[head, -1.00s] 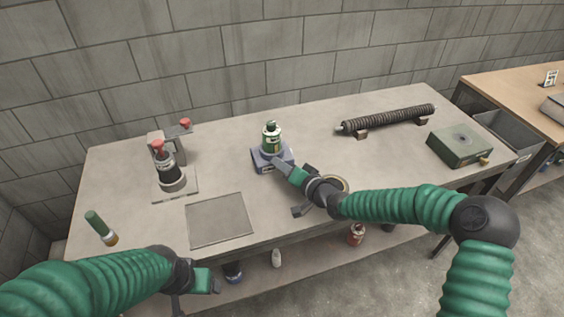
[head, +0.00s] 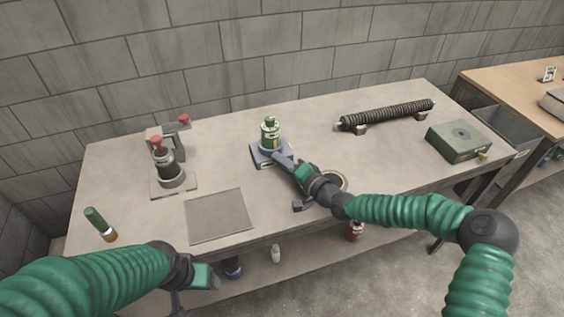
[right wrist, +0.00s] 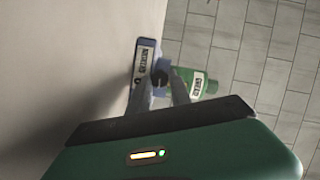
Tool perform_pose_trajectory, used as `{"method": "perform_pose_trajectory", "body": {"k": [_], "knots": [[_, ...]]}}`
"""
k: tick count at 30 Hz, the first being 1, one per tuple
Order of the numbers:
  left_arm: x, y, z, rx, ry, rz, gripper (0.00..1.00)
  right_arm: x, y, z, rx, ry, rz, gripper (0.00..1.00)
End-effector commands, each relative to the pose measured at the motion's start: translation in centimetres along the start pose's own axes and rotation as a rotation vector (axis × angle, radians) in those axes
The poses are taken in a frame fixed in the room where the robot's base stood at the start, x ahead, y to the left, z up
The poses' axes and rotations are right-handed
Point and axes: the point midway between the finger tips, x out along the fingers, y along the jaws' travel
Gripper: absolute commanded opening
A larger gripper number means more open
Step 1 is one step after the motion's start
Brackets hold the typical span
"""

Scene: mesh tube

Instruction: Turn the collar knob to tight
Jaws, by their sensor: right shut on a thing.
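A blue collar block (head: 267,157) sits at the middle of the bench with a green canister (head: 270,134) upright in it. In the head view the fingers hide the knob. My left gripper (head: 205,280) hangs at the bench's front edge, away from the block; its jaws are unclear.
A red-topped press (head: 168,170) stands at left, with a green-handled tool (head: 101,224) nearer the front. A grey mat (head: 218,215) lies in front. A ring (head: 342,183) lies beside my right wrist. A mesh tube (head: 388,114) and green box (head: 458,141) are at right.

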Motion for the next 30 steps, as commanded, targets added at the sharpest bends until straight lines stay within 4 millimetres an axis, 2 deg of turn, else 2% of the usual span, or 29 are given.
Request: {"method": "perform_pose_trajectory", "body": {"k": [2, 3, 8, 17, 20, 23, 30], "knots": [[0.1, 0.0, 0.0, 0.0, 0.0, 0.0, 0.73, -0.1, 0.7, 0.6, 0.003, -0.014, 0.014, 0.0], [0.1, 0.0, 0.0, 0.0, 0.0, 0.0, 0.73, -0.1, 0.7, 0.7, 0.003, -0.014, 0.014, 0.26], [0.1, 0.0, 0.0, 0.0, 0.0, 0.0, 0.73, -0.1, 0.6, 0.5, 0.003, -0.011, 0.012, 0.46], [0.0, 0.0, 0.0, 0.0, 0.0, 0.0, 0.73, -0.1, 0.3, 0.2, 0.001, -0.006, 0.008, 0.46], [-0.2, 0.0, 0.0, 0.0, 0.0, 0.0, 0.73, -1.0, 0.2, 0.1, 0.001, -0.005, 0.008, 0.46], [-0.5, 0.0, -0.1, 0.0, 0.0, 0.0, 0.73, -3.1, 0.2, 0.1, 0.002, -0.004, 0.009, 0.46], [-1.5, 0.0, -0.3, 0.0, 0.0, 0.0, 0.73, -10.2, 0.2, 0.0, 0.003, -0.004, 0.011, 0.46]]}}
